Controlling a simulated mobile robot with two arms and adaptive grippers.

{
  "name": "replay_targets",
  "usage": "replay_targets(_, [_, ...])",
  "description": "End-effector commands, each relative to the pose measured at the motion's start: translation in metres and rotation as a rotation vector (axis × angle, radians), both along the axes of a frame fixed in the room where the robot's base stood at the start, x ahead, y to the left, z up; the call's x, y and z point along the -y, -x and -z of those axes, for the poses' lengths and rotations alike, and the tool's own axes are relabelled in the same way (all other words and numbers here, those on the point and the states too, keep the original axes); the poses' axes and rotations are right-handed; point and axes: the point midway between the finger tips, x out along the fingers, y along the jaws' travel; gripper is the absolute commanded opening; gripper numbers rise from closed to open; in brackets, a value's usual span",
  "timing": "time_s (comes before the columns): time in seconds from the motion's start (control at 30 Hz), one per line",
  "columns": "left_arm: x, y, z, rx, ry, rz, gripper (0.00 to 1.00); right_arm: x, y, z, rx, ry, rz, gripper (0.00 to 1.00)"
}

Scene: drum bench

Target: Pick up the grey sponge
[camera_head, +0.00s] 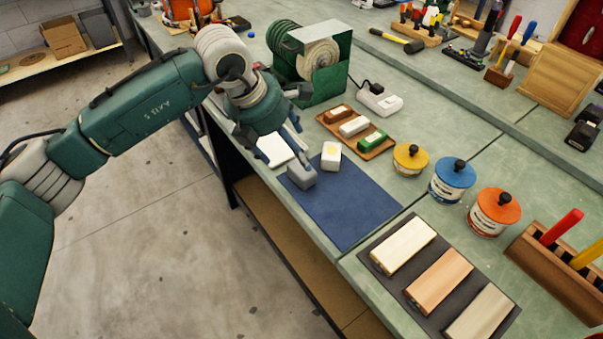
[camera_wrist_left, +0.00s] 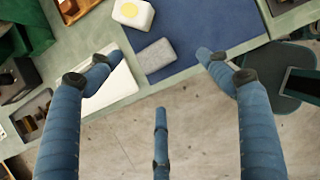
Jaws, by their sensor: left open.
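The grey sponge (camera_head: 302,176) is a small block on the left edge of the blue mat (camera_head: 345,205), near the bench's front edge. It also shows in the left wrist view (camera_wrist_left: 154,56), lying between the spread fingertips in the picture. My left gripper (camera_head: 272,140) is open and empty, above and slightly left of the sponge in the head view. Its blue fingers show wide apart in the left wrist view (camera_wrist_left: 157,68), apart from the sponge. A white block with a yellow spot (camera_head: 331,155) stands beside the sponge. My right gripper is not in view.
A white flat piece (camera_head: 275,149) lies left of the mat. A green reel box (camera_head: 325,75) stands behind the gripper. Yellow, blue and orange-lidded tins stand to the right. The mat's front part is clear.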

Motion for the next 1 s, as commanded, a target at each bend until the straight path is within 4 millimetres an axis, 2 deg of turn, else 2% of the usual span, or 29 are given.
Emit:
replay_targets(0.07, [-0.003,-0.003,0.008,0.001,-0.020,-0.005,0.78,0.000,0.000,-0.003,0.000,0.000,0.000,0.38])
replay_targets(0.3, [0.009,-0.012,0.041,-0.001,-0.017,-0.004,0.78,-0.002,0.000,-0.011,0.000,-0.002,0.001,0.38])
replay_targets(0.57, [0.012,-0.018,0.061,-0.002,-0.015,-0.004,0.78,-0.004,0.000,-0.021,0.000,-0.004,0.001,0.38])
replay_targets(0.8, [0.018,-0.028,0.094,0.000,-0.014,-0.003,0.78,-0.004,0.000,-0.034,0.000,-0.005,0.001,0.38])
replay_targets(1.0, [0.019,-0.030,0.101,0.002,-0.015,-0.002,0.78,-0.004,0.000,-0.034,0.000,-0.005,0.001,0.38])
